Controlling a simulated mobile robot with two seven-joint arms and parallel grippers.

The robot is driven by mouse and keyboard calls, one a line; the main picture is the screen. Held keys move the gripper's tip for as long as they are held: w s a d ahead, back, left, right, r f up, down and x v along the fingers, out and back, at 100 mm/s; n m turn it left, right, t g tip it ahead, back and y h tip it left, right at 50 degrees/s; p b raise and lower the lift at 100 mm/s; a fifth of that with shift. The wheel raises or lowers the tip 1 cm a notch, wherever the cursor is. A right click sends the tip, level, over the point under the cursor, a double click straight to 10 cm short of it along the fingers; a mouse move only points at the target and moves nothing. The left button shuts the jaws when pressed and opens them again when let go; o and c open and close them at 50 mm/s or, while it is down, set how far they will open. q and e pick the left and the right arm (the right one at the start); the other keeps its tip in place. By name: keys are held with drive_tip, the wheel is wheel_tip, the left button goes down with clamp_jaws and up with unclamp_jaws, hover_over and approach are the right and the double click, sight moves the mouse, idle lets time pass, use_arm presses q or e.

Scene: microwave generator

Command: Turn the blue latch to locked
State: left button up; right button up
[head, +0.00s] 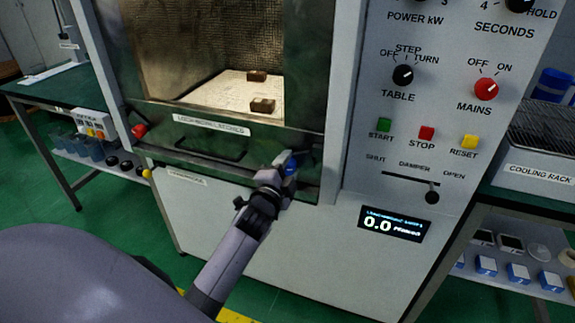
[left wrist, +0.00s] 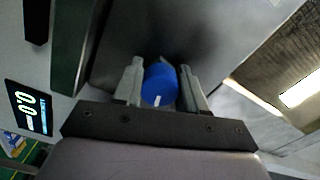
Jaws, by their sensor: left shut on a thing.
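The blue latch (head: 291,168) is a round blue knob at the lower right of the microwave's green door (head: 225,148). In the left wrist view the blue latch (left wrist: 160,85) has a short white mark on its face, near the edge closest to the gripper. My left gripper (head: 284,165) is at the latch, with one finger on each side of it, shut on the knob; its fingers also show in the left wrist view (left wrist: 160,82). In the head view the gripper hides part of the latch. My right gripper is not in view.
A red knob (head: 139,131) sits at the door's lower left, beside a black handle (head: 201,150). The control panel (head: 400,222) stands to the right with a display (head: 394,224) and a damper lever (head: 432,197). Two brown blocks lie inside the chamber. A cooling rack (head: 540,150) is farther right.

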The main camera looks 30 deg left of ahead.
sight(286, 171)
use_arm(q)
drive_tip(key=shift+f+n, duration=0.15)
drive_tip(key=shift+n, duration=0.65)
idle(0.9)
drive_tip(key=o, duration=1.1)
drive_tip(key=shift+c, duration=0.2)
drive_tip(key=shift+s, duration=0.15)
drive_tip(key=shift+v, duration=3.45)
drive_tip(key=shift+d, duration=0.15)
